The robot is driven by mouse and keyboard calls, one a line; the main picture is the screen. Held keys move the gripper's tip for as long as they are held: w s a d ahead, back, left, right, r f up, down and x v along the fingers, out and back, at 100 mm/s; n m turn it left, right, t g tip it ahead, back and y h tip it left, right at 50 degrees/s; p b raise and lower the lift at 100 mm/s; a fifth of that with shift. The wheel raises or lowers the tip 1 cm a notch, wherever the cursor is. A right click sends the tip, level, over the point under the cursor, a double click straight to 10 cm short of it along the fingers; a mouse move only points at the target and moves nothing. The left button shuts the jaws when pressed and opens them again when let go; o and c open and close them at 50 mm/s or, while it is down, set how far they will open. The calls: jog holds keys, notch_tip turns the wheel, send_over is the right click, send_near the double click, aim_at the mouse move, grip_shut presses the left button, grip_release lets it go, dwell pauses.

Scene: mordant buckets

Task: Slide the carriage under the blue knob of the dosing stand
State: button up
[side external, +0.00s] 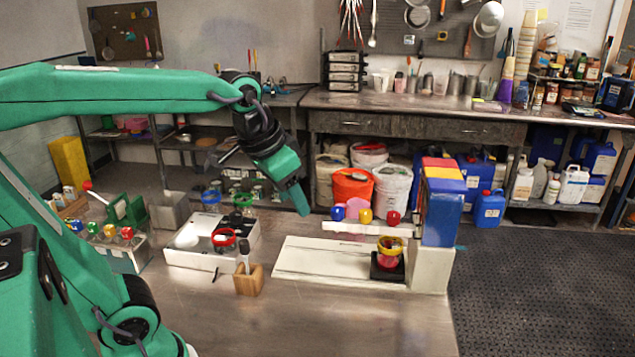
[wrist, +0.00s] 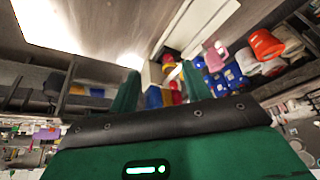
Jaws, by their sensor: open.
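The dosing stand (side external: 430,270) is at the right, with a blue, red and yellow block on its column and a long white base (side external: 320,262). A white bar over the base carries a blue knob (side external: 338,213) at its left end, a yellow knob (side external: 365,217) and a red knob (side external: 392,218). The dark carriage (side external: 387,273) is at the base's right end, near the column, bearing a yellow-rimmed reddish bucket (side external: 389,256). My gripper (side external: 301,203) is open and empty, above and left of the blue knob. In the wrist view my gripper (wrist: 160,86) has its fingers apart.
A white tray (side external: 205,258) with a red-rimmed pot (side external: 224,240) stands left of the base. A wooden block (side external: 249,281) with an upright tool stands in front. A rack of coloured jars (side external: 122,250) is farther left. The base left of the carriage is clear.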

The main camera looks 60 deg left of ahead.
jog(key=w+a+f+m+g, duration=0.1)
jog(key=w+a+m+g, duration=0.15)
jog(key=w, duration=1.65)
jog(key=shift+w+a+f+m+g, duration=0.35)
jog(key=shift+w+a+f+m, duration=0.15)
jog(key=shift+w+f, duration=1.95)
jog(key=shift+w+a+f+m+g, duration=0.4)
jog(key=shift+w+f, duration=1.7)
jog(key=shift+f, duration=0.7)
jog(key=shift+w+a+f+m+g, duration=0.3)
jog(key=shift+w+a+f+m, duration=0.25)
jog(key=shift+w+f, duration=1.9)
jog(key=shift+s+f, duration=0.2)
jog(key=shift+f, duration=3.9)
